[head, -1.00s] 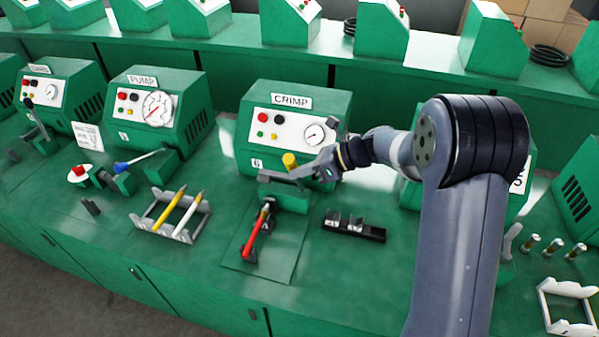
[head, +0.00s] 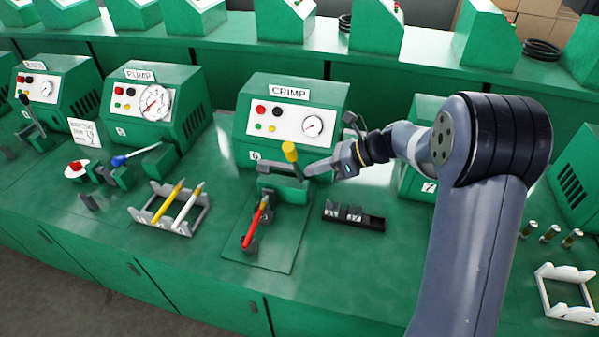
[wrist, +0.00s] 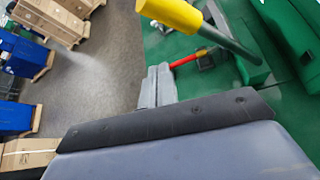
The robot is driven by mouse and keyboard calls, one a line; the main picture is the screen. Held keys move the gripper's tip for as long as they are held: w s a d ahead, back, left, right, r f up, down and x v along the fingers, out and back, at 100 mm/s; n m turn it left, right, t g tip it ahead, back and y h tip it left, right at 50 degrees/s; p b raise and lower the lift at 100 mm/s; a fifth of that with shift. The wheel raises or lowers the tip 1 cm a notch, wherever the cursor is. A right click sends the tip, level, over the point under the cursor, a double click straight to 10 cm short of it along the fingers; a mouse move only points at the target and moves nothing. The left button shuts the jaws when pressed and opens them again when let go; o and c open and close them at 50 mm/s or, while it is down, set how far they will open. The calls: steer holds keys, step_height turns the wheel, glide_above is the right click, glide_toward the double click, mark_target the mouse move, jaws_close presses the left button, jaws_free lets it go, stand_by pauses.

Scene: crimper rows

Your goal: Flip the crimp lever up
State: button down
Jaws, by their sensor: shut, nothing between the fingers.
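The crimp lever has a yellow knob (head: 290,151) on a dark rod and stands steeply up in front of the CRIMP machine (head: 240,135). My gripper (head: 308,169) is shut and empty, just right of the lever, its fingers pointing left toward the rod. In the wrist view, the knob (wrist: 170,12) and green-grey rod (wrist: 232,45) pass above and right of my closed fingertips (wrist: 158,82). I see a gap there, though contact in the head view is unclear. A red-handled tool (head: 254,226) lies in the fixture below the lever; it also shows in the wrist view (wrist: 188,60).
A black tray (head: 372,223) with small silver parts sits right of the fixture plate. A grey rack (head: 150,217) holds a yellow and a white pen-like tool at left. The PUMP machine (head: 185,90) stands left. Bench between fixture and tray is clear.

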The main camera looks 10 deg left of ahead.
steer(key=d, duration=0.1)
steer(key=w+d, duration=0.1)
steer(key=d, duration=0.1)
steer(key=w+d+r+b, duration=0.1)
steer(key=d, duration=0.1)
steer(key=shift+d, duration=0.1)
steer(key=s+a+p, duration=0.1)
steer(key=a+p, duration=0.2)
steer(key=a, duration=0.6)
steer(key=shift+a+f, duration=0.15)
steer(key=shift+f, duration=0.3)
